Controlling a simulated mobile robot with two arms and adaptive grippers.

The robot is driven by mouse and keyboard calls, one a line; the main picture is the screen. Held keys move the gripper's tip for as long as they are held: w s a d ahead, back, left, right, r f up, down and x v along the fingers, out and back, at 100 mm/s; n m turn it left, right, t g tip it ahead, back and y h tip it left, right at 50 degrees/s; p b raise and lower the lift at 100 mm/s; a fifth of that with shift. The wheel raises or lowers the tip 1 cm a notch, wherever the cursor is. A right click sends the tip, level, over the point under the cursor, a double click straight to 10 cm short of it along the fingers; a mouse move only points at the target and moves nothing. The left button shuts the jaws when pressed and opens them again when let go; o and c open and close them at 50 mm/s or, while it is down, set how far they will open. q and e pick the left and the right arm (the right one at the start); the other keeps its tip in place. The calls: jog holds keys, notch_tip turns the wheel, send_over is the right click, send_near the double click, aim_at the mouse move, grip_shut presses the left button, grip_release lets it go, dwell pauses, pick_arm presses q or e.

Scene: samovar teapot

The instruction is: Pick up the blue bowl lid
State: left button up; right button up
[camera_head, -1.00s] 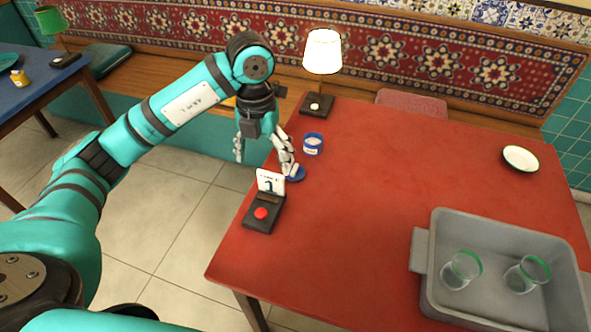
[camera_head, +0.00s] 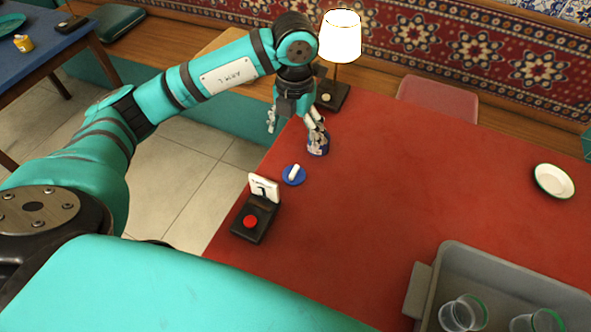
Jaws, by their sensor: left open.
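The blue lid (camera_head: 291,181) lies flat on the red table near its left edge, with a white elongated piece on top. The blue-and-white bowl (camera_head: 318,146) stands just behind it and to the right. My left gripper (camera_head: 295,124) is open and empty, behind the lid. Its right finger overlaps the bowl in the picture; I cannot tell whether it touches. Its left finger hangs beyond the table's left edge. My right gripper is not in view.
A black stand with a red button (camera_head: 250,221) and a white card is in front of the lid. A lit lamp (camera_head: 340,37) stands behind my gripper. A grey tray (camera_head: 425,285) with glasses is at bottom right, a plate (camera_head: 554,181) at right. The table's middle is clear.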

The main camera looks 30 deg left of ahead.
pick_arm(q)
send_over(295, 168)
notch_tip(295, 168, down, 8)
jog(key=shift+w+r, duration=0.15)
jog(key=shift+r, duration=0.1)
jog(key=shift+d+f+p, duration=0.1)
jog(key=shift+f+p, duration=0.65)
jog(key=shift+f, duration=2)
jog(key=c, duration=1.1)
